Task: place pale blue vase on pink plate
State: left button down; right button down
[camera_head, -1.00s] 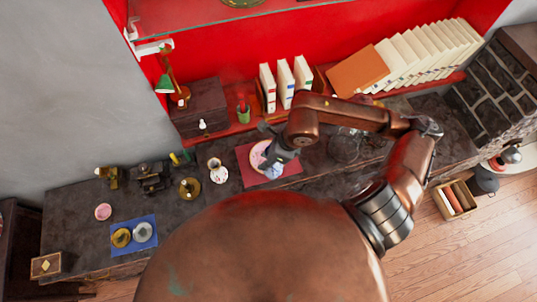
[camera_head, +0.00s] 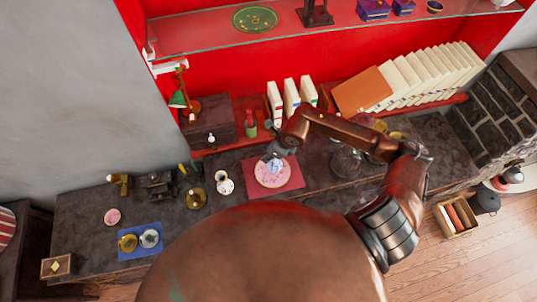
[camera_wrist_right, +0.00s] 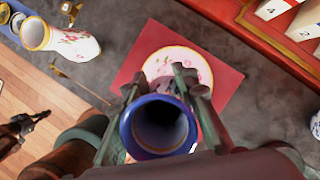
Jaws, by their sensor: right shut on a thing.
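The pale blue vase (camera_head: 274,164) is in my right gripper (camera_head: 277,152), over the pink floral plate (camera_head: 271,181). In the right wrist view I look into the dark mouth and blue rim of the vase (camera_wrist_right: 160,127), with the fingers of my right gripper (camera_wrist_right: 156,84) on either side of it. The plate (camera_wrist_right: 172,60) shows beyond it, partly hidden by vase and fingers. I cannot tell whether the vase base touches the plate.
The plate lies on a red mat (camera_head: 296,178) on the dark counter. A white floral vase (camera_head: 224,183) and a brass candlestick (camera_head: 196,198) stand to its left. White books (camera_head: 291,96) stand behind. A small pink dish (camera_head: 112,216) lies farther left.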

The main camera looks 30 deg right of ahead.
jog(key=f, duration=0.1)
jog(key=w+f+p, duration=0.1)
jog(key=f, duration=0.1)
jog(key=f+p, duration=0.1)
jog(key=f, duration=0.1)
jog(key=shift+w+d, duration=0.3)
jog(key=shift+d, duration=0.05)
jog(key=shift+f, duration=0.1)
jog(key=c, duration=1.5)
grip_release()
